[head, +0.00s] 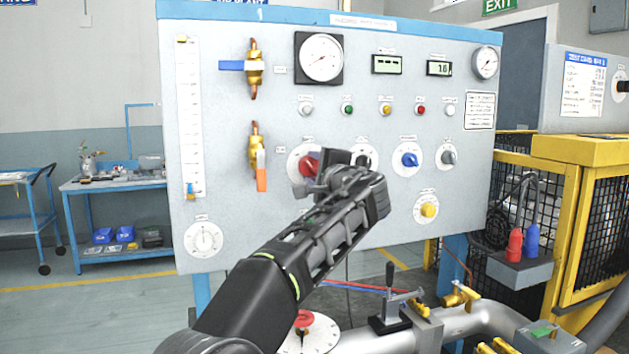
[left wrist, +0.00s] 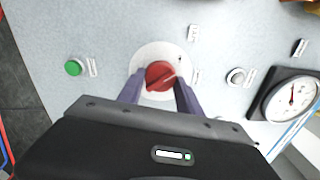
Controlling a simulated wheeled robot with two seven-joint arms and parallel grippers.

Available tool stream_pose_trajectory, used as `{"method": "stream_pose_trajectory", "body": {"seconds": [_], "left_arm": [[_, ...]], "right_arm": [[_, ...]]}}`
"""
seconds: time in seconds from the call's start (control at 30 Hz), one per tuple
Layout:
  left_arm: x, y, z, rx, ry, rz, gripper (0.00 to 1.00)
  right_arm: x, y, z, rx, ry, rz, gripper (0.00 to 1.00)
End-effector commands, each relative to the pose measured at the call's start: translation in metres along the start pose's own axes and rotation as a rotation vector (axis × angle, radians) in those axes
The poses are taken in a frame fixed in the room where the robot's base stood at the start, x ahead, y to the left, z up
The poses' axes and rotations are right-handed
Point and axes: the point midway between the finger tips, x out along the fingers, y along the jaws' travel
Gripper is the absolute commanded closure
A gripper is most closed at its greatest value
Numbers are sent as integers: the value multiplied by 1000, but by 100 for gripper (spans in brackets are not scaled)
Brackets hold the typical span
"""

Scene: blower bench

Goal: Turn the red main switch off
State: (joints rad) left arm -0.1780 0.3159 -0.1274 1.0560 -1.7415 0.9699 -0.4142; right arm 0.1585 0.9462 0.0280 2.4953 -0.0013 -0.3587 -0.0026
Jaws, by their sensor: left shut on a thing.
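The red main switch (head: 307,166) is a red rotary knob on a round white plate, on the lower middle of the grey bench panel (head: 375,105). My left gripper (head: 319,172) reaches it from below and hides part of the knob and plate. In the left wrist view the red knob (left wrist: 160,75) sits between the two fingers of my left gripper (left wrist: 158,84), which are shut on it. My right gripper is not in view.
A blue knob (head: 409,160), a grey knob (head: 448,158) and a yellow knob (head: 429,210) are further right. An orange-handled valve (head: 261,168) is close left. Pipes (head: 465,318) run below.

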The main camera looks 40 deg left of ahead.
Motion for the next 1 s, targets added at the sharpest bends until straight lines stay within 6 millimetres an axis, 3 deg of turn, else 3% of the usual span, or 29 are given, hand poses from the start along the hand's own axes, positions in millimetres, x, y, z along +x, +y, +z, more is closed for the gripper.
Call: {"method": "stream_pose_trajectory", "body": {"seconds": [0.3, 0.8, 0.83, 1.0], "left_arm": [[0, 1, 0, -148, -1, 1, 99], [0, 0, 0, -176, -1, 2, 99], [0, 0, 0, -176, -1, 2, 58], [0, 0, 0, -174, -1, 1, 44]], "right_arm": [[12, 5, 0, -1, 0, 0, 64], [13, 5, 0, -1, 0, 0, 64], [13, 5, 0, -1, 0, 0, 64], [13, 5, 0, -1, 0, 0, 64]]}}
